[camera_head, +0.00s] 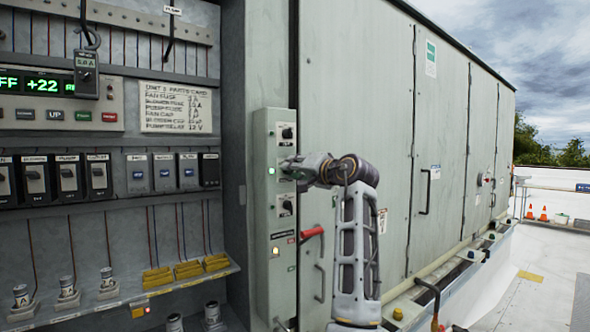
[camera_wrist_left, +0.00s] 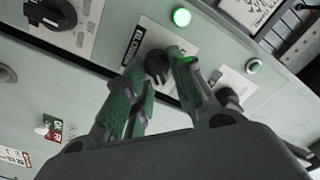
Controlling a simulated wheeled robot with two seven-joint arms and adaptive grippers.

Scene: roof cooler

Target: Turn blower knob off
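The blower knob (camera_wrist_left: 157,65) is a dark round knob on a pale plate, with a partly covered label beside it in the left wrist view. My left gripper (camera_wrist_left: 159,76) has a fingertip close against each side of this knob and appears shut on it. In the head view, my left gripper (camera_head: 287,168) reaches the middle of the narrow control box (camera_head: 264,225) and hides the knob there. A green lamp (camera_wrist_left: 181,17) glows beside the plate; it also shows in the head view (camera_head: 271,171). My right gripper is not in view.
Other dark knobs sit above (camera_head: 287,133) and below (camera_head: 287,207) on the same box. A red-handled lever (camera_head: 312,233) sticks out low on the right. An open cabinet with breakers (camera_head: 68,177) and a green display (camera_head: 38,84) lies left; closed grey doors (camera_head: 440,140) extend right.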

